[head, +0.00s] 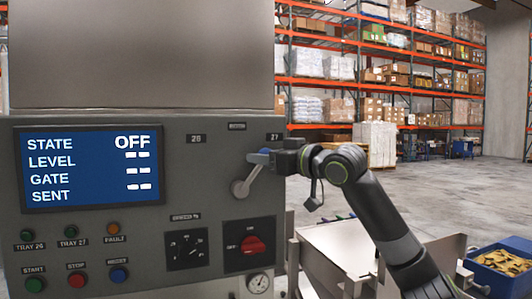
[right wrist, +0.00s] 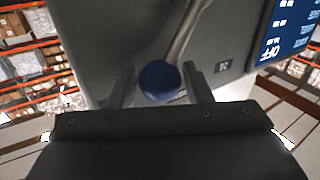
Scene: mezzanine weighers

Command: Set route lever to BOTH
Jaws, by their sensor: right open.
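The route lever (head: 243,184) is a grey metal arm with a blue knob, on the right part of the grey control panel (head: 190,215). Its pivot is low and the arm leans up to the right, toward the label 27. My right gripper (head: 268,158) is at the knob end of the lever and partly hides it. In the right wrist view the blue knob (right wrist: 160,80) sits between the two open fingers (right wrist: 160,88), with a gap on each side. My left gripper is not in view.
The display (head: 92,167) reads STATE OFF. Below are push buttons, a speed dial (head: 187,249) and a red rotary switch (head: 252,245). A metal chute (head: 340,250) and a blue bin (head: 500,268) stand at right. Open floor and racks lie behind.

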